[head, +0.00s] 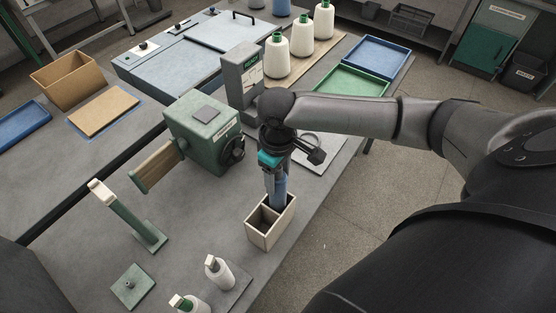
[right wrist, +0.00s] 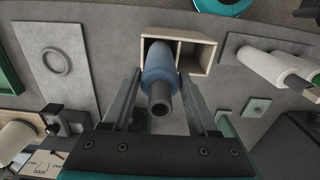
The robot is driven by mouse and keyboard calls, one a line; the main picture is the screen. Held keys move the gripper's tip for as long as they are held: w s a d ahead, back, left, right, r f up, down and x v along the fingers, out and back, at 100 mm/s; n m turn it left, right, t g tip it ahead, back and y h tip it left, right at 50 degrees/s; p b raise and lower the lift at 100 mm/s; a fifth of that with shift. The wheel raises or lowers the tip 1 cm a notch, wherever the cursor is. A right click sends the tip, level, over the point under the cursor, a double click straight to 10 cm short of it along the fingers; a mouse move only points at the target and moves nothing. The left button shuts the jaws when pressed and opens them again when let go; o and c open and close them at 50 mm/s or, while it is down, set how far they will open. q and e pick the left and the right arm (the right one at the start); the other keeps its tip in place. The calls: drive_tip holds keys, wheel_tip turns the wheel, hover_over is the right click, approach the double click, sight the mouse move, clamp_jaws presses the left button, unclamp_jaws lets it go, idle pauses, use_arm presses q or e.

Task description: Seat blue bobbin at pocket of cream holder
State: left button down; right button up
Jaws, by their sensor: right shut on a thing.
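The blue bobbin (head: 281,190) is upright in my right gripper (head: 273,183), whose fingers are shut on it from both sides. The bobbin also shows in the right wrist view (right wrist: 158,68), its grey core end towards the camera. The cream holder (head: 282,227) is an open box with two compartments; its wall shows in the right wrist view (right wrist: 203,37). The bobbin's lower end is at one compartment and appears to reach inside it; its bottom is hidden. The other compartment is empty. My left gripper is not in view.
A green winder (head: 199,130) and a green post stand (head: 130,220) are to the left. A grey plate with a ring (right wrist: 53,68) lies on the holder's other side. The table edge is to the right.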

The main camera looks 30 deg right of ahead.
drive_tip(key=shift+f+b, duration=0.65)
drive_tip(key=shift+f, duration=1.55)
drive_tip(key=o, duration=1.3)
drive_tip(key=shift+c, duration=0.2)
wheel_tip(320, 180, up, 15)
drive_tip(key=shift+r+p, duration=0.2)
drive_tip(key=shift+p, duration=0.6)
